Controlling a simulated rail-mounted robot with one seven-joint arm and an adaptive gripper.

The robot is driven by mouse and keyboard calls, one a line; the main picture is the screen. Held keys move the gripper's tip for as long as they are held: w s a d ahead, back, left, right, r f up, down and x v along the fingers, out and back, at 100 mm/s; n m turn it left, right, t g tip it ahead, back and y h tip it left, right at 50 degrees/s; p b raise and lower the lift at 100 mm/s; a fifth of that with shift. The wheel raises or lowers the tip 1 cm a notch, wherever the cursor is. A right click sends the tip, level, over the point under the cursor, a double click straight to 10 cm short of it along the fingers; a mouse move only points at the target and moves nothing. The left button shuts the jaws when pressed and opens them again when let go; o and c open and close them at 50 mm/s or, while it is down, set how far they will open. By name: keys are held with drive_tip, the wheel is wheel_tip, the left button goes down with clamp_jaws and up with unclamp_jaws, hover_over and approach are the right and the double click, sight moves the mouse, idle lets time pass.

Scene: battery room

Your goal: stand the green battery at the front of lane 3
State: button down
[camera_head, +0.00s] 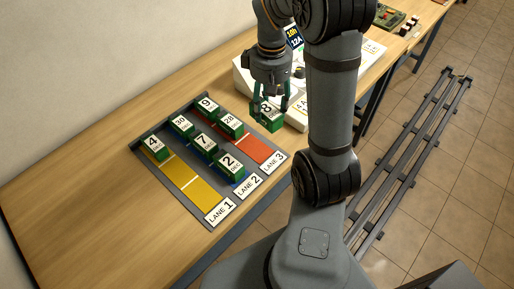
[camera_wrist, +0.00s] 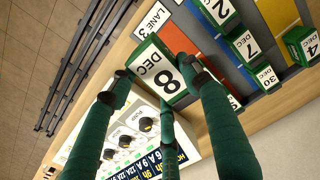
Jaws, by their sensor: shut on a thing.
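My gripper (camera_head: 271,106) is shut on a green battery (camera_head: 267,123) with a white label reading 8 DEC. The battery (camera_wrist: 157,76) also shows between the fingers in the wrist view. It is upright, to the right of the lane board, near the white charger; I cannot tell whether it touches anything below. Lane 3 (camera_head: 257,149) is the red strip, with its label (camera_head: 272,162) at the front end. Batteries 9 (camera_head: 207,104) and 28 (camera_head: 231,123) stand at its back; its front stretch is bare red.
Blue lane 2 holds batteries 30 (camera_head: 181,124), 7 (camera_head: 203,144) and 2 (camera_head: 230,166). Yellow lane 1 (camera_head: 189,184) holds battery 4 (camera_head: 154,147) at its back. The white charger (camera_wrist: 118,125) has black knobs and a display. Bare wooden table (camera_head: 95,205) lies left.

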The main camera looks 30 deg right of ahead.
drive_tip(key=s+d+f+n, duration=0.1)
drive_tip(key=d+f, duration=0.2)
drive_tip(key=d, duration=0.5)
drive_tip(key=w+a+f, duration=0.1)
drive_tip(key=a+f, duration=0.1)
drive_tip(key=a, duration=0.1)
drive_tip(key=w+a+f+p, duration=0.1)
drive_tip(key=a+f, duration=0.1)
drive_tip(key=a, duration=0.2)
drive_tip(key=w+a+f, duration=0.1)
drive_tip(key=a+f, duration=0.2)
drive_tip(key=shift+w+a, duration=0.2)
drive_tip(key=shift+w, duration=0.05)
wheel_tip(320, 180, down, 4)
drive_tip(key=shift+r+p, duration=0.2)
drive_tip(key=shift+p, duration=0.3)
drive_tip(key=shift+f, duration=0.3)
drive_tip(key=shift+f, duration=0.1)
drive_tip(key=shift+f+b, duration=0.15)
drive_tip(key=shift+b, duration=0.15)
drive_tip(key=c, duration=0.9)
unclamp_jaws()
